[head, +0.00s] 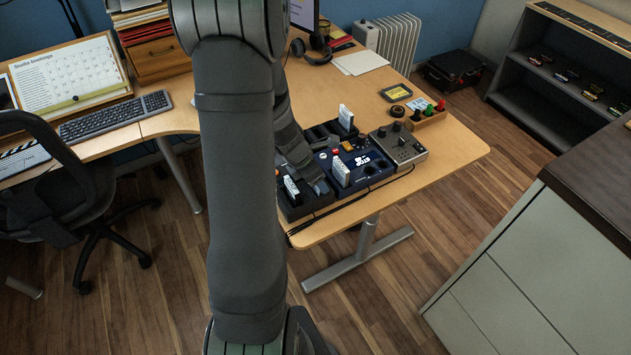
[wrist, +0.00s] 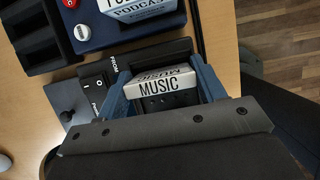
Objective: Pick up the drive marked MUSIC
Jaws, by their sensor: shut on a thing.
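The drive marked MUSIC (wrist: 162,86) is a white-topped block with black lettering, in the middle of the wrist view. My gripper (wrist: 166,92) is shut on it, with one blue finger on each side. The drive is beside a black unit (wrist: 96,82) with a switch and small white lettering. I cannot tell whether its lower end is still seated or clear. Another white drive, marked PODCAST (wrist: 140,8), stands in the blue console (wrist: 105,38). In the head view my arm hides much of the gripper's surroundings.
On the wooden desk (head: 440,150), the blue console (head: 372,166) sits between black racks and a grey control box (head: 399,147). Another white drive (head: 346,117) stands in the rear rack. A cable runs along the desk's front edge. A dark-topped cabinet (head: 590,200) stands at right.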

